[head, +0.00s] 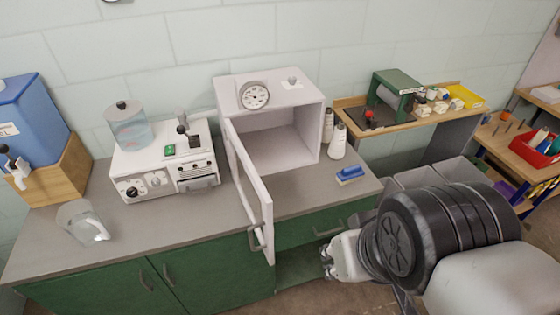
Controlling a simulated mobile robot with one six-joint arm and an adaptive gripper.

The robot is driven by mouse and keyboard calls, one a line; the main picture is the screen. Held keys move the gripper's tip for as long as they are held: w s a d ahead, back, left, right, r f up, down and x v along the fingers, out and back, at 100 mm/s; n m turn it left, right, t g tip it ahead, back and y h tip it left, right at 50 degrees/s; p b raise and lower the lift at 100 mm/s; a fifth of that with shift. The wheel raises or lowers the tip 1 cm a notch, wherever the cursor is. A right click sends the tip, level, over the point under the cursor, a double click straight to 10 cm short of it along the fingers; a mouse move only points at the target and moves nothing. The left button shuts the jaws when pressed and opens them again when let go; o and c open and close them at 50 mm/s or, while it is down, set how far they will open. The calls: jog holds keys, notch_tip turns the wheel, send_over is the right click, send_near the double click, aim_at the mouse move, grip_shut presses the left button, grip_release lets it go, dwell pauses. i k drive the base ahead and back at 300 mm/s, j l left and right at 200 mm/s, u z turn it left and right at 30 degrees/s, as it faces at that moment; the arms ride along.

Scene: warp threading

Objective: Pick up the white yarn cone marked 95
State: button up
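Two white, tapered objects with dark tops stand close together on the grey counter, just right of the white cabinet. The nearer one (337,142) looks like a yarn cone; the farther one (328,124) is partly hidden by the cabinet and the nearer one. Both are too small for me to read any mark, so I cannot tell whether either is the cone marked 95. My gripper (328,262) is low in front of the counter, below and apart from them. Its small pale fingers are too unclear to show whether they are open, and I see nothing held.
The white cabinet (228,88) has an empty-looking interior, and its door (248,188) stands open toward the front. A blue brush (350,173) lies near the counter's right end. A white machine (140,165) and a clear jug (82,220) stand left. Grey bins (420,177) stand right.

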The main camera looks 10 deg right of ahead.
aim_at(336, 150)
jog(key=i+l+z, duration=0.2)
jog(key=i, duration=0.5)
jog(key=i+l+z, duration=0.25)
jog(key=i, duration=0.45)
jog(key=j, duration=0.1)
